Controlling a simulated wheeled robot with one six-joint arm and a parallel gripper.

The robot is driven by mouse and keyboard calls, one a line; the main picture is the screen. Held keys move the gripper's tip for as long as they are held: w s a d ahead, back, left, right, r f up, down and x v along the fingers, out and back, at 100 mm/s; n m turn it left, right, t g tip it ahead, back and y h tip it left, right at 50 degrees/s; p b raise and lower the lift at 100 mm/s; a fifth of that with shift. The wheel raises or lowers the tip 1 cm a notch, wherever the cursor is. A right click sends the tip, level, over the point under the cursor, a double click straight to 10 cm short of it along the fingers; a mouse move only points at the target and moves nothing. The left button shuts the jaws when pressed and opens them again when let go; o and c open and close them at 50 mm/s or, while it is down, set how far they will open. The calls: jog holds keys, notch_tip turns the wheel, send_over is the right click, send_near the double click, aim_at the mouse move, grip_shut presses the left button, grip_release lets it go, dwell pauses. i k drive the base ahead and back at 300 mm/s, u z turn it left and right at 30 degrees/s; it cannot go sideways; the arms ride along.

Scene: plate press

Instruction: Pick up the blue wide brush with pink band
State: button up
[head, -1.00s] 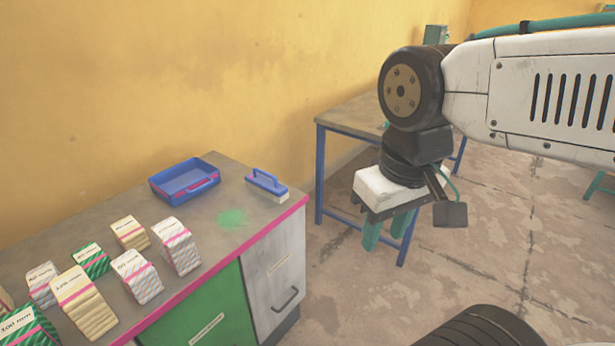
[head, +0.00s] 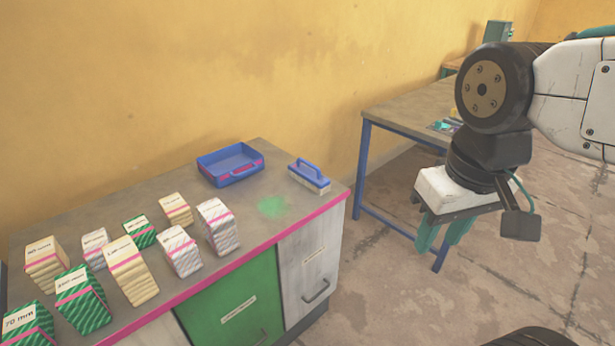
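The blue wide brush (head: 309,177) lies on the counter near its far right corner. It has a blue handle and block, with pale bristles below; a pink band on it is too small to make out. My gripper (head: 446,236) hangs in the air to the right of the counter, well apart from the brush. Its two teal fingers point down with a gap between them, and nothing shows between them.
A blue tray (head: 231,180) with pink trim sits left of the brush. Several striped, labelled packs stand on the counter (head: 330,208) further left. A green powder patch (head: 273,207) lies before the brush. A blue-legged table (head: 405,108) stands behind my gripper.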

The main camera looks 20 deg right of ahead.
aim_at(314, 181)
jog(key=u, duration=0.55)
jog(key=i, duration=1)
jog(key=z, duration=0.4)
